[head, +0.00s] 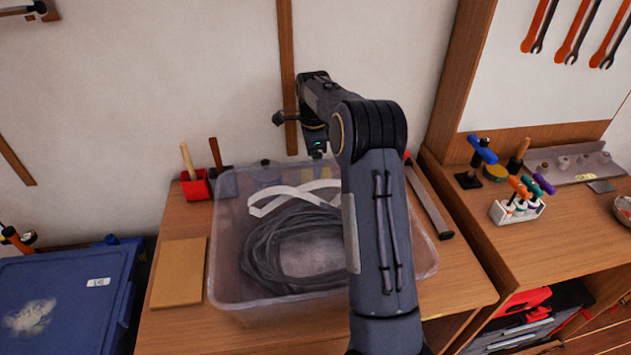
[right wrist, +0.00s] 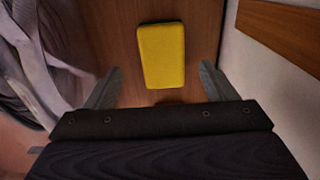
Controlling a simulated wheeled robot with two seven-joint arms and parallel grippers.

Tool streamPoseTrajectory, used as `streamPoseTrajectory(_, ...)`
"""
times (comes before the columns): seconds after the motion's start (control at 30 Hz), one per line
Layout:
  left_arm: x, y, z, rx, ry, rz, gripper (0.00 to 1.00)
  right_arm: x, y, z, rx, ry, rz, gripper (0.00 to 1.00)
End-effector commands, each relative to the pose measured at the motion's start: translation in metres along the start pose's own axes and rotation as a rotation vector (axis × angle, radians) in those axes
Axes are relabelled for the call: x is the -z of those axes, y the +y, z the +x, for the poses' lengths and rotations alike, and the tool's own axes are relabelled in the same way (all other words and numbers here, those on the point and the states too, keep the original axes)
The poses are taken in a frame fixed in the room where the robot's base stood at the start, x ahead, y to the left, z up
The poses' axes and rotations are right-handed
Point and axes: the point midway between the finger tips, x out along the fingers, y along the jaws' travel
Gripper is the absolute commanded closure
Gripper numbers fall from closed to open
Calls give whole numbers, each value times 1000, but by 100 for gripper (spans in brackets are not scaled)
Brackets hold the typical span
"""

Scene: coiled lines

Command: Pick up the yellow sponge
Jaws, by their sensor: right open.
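The yellow sponge (right wrist: 161,55) is a rectangular block lying flat on the brown wooden bench top in the right wrist view. My right gripper (right wrist: 161,70) is open. Its two grey fingers stand left and right of the sponge's near part, with a gap on both sides, and nothing is held. My left gripper is not in view.
A clear plastic bin (head: 222,285) with a coiled grey cable (head: 262,250) and a white strap stands beside the sponge's area; its side shows left in the right wrist view. The wall (right wrist: 290,110) is close on the right there. A tan board (head: 179,272) lies left of the bin.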

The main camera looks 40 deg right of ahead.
Motion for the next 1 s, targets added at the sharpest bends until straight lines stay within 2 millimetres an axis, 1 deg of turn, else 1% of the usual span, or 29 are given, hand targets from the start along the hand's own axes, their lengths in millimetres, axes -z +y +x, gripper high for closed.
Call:
streamPoseTrajectory(0.17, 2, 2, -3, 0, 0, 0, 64, 3, -1, 20, -4, 0, 0, 22)
streamPoseTrajectory(0.3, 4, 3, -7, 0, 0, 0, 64, 6, -3, 42, -4, 0, 1, 22)
streamPoseTrajectory(0.4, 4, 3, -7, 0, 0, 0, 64, 6, -3, 54, -2, 0, 1, 22)
streamPoseTrajectory(0.5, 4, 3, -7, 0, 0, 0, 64, 6, -4, 59, 1, 0, 1, 22)
streamPoseTrajectory(0.7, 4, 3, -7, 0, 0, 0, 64, 6, -4, 60, 2, 0, 1, 22)
streamPoseTrajectory(0.77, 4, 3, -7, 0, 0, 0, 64, 6, -4, 60, 1, 0, 1, 28)
streamPoseTrajectory(1.0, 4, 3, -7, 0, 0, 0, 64, 6, -4, 59, 1, 0, 0, 60)
